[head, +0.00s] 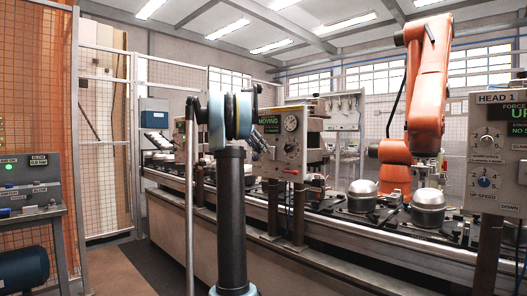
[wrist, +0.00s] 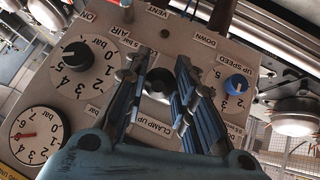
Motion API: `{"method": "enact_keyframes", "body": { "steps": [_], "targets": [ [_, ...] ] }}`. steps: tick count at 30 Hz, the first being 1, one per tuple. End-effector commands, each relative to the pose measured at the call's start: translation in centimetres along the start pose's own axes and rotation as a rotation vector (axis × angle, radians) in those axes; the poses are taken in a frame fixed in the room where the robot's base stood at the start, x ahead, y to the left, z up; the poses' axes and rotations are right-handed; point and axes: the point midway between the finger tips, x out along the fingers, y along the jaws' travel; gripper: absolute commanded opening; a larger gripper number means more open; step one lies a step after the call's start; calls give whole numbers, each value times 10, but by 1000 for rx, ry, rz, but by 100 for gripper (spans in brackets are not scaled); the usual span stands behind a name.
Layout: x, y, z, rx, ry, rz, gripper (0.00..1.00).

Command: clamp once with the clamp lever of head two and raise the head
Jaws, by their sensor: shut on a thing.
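The head two control box (head: 291,140) stands at the middle of the head view, with a green display that reads MOVING. My gripper (head: 262,146) reaches the left part of its face. In the wrist view the panel (wrist: 100,100) appears turned over. My gripper (wrist: 163,65) has its two fingers closed in around the black end of the clamp lever (wrist: 160,84), above the CLAMP UP label. The fingers hide the lever's sides. The head itself is not clearly visible.
The HEAD 1 box (head: 499,130) stands right. An orange robot arm (head: 427,85) is behind the conveyor with compressors (head: 429,199).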

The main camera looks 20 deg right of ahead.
Motion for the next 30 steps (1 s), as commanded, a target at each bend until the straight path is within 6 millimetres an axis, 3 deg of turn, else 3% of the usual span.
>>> {"method": "enact_keyframes", "body": {
  "steps": [10,11,13,24,30],
  "targets": [
    [-1,-4,0,-2,2,-7,0],
    [-1,-4,0,-2,2,-7,31],
    [-1,-3,0,-2,2,-6,46],
    [-3,-2,1,-2,1,-4,46],
    [-24,-2,1,-1,1,-5,46]
  ]
}}
